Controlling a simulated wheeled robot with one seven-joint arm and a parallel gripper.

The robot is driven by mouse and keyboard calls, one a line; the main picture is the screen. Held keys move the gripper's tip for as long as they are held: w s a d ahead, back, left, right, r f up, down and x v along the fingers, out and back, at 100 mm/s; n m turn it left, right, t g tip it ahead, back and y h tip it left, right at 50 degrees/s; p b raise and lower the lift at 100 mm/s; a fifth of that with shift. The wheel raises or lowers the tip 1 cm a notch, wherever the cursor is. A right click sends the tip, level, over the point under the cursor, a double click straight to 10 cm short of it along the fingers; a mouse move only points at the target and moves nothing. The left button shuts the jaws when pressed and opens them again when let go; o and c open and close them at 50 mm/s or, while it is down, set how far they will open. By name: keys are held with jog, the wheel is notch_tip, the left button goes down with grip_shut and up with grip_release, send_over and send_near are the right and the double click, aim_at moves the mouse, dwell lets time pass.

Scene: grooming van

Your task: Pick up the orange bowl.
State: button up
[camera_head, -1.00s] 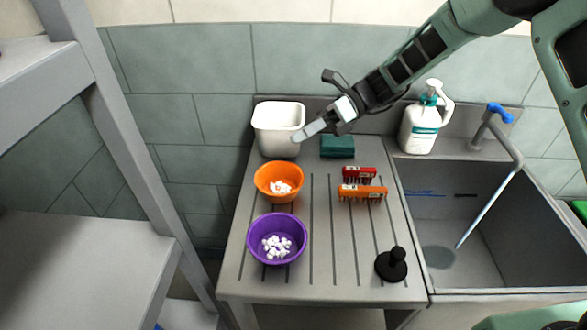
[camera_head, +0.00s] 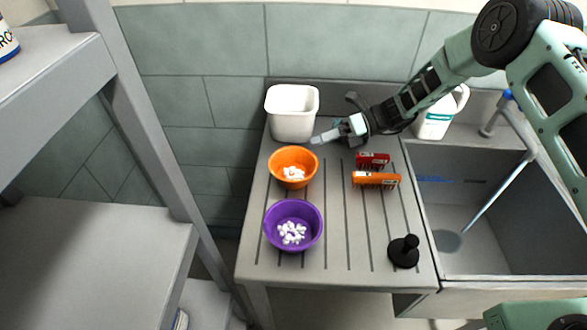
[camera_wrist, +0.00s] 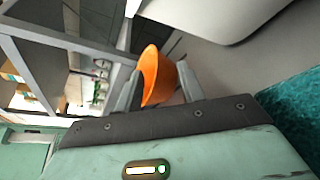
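The orange bowl (camera_head: 275,171) stands upright on the grooved drainboard with white pieces inside. My gripper (camera_head: 316,139) is just beyond the bowl's upper right rim in the head view, seemingly a little above the board. In the wrist view the fingers (camera_wrist: 156,88) are apart, and the orange bowl (camera_wrist: 153,72) shows between them, ahead of the palm. I cannot tell whether a finger touches the rim. The bowl's far side is partly out of sight in the wrist view.
A purple bowl (camera_head: 272,238) with white pieces stands in front of the orange one. A white bin (camera_head: 291,120) stands close behind. Red (camera_head: 372,160) and orange (camera_head: 376,179) brushes, a black knobbed tool (camera_head: 404,252) and the sink (camera_head: 485,235) lie right. A teal block (camera_wrist: 295,105) is beside my gripper.

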aim_at(291, 151)
jog(key=p+x, duration=0.1)
jog(key=x, duration=0.5)
jog(key=shift+p, duration=0.4)
grip_shut()
